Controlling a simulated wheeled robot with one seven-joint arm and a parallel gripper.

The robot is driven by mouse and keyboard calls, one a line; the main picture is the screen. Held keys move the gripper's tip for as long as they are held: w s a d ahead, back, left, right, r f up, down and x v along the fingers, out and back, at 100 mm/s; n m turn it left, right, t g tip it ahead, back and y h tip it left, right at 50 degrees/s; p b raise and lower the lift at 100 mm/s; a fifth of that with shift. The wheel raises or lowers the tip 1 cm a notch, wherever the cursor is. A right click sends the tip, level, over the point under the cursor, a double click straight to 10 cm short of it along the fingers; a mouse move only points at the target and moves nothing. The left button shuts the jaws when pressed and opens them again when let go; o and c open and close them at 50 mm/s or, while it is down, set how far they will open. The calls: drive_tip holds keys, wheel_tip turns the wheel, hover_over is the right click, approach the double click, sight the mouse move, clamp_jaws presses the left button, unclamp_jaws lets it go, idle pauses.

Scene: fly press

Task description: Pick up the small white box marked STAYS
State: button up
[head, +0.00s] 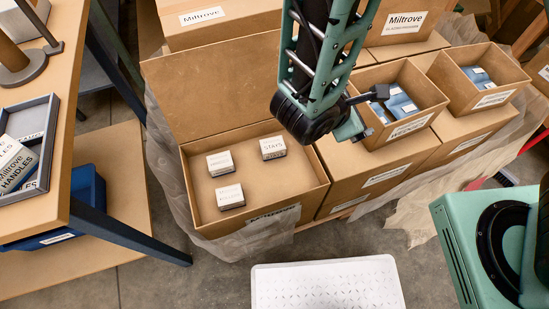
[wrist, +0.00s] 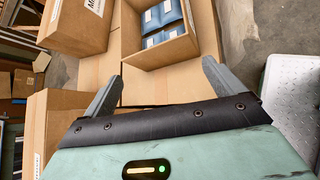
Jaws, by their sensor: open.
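The small white box marked STAYS (head: 273,148) sits upright in the open cardboard carton (head: 318,192), towards its back right. Two similar small boxes share that carton: one (head: 220,163) to its left and one (head: 230,197) nearer the front. Their print is too small to read surely. My gripper (head: 372,98) is to the right of the STAYS box, near the carton of blue packs. In the wrist view my gripper (wrist: 162,73) has its two grey fingers spread with nothing between them. The STAYS box does not show in the wrist view.
A carton of blue packs (head: 428,117) stands right of the open carton, and another (head: 520,83) lies beyond it. The open carton's raised flap (head: 210,85) stands at its back. A wooden bench (head: 62,130) is at left, a white perforated crate (head: 385,275) in front.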

drive_tip(key=w+a+f+n+t+y+b, duration=0.1)
drive_tip(key=w+a+f+n+t+b, duration=0.15)
drive_tip(key=f, duration=0.35)
drive_tip(key=w+a+f+n+t+y+b, duration=0.1)
drive_tip(key=w+a+f+n+t+b, duration=0.1)
drive_tip(key=f+n, duration=0.25)
drive_tip(key=n+t+y+b, duration=0.2)
drive_tip(key=n+y+b, duration=0.4)
drive_tip(key=n+y, duration=0.35)
approach(271, 141)
drive_tip(key=w, duration=0.1)
drive_tip(key=w+f, duration=0.1)
drive_tip(key=w+h, duration=0.1)
drive_tip(key=shift+w+f+n, duration=0.15)
drive_tip(key=shift+f+n, duration=0.1)
drive_tip(key=shift+f, duration=0.1)
drive_tip(key=shift+w+a+f+n+y, duration=0.3)
drive_tip(key=shift+w+a+f, duration=0.15)
drive_tip(key=shift+w+f, duration=0.3)
drive_tip(key=shift+b+x, duration=0.85)
drive_tip(key=shift+x, duration=1.9)
drive_tip(key=shift+a, duration=0.15)
drive_tip(key=c, duration=1.2)
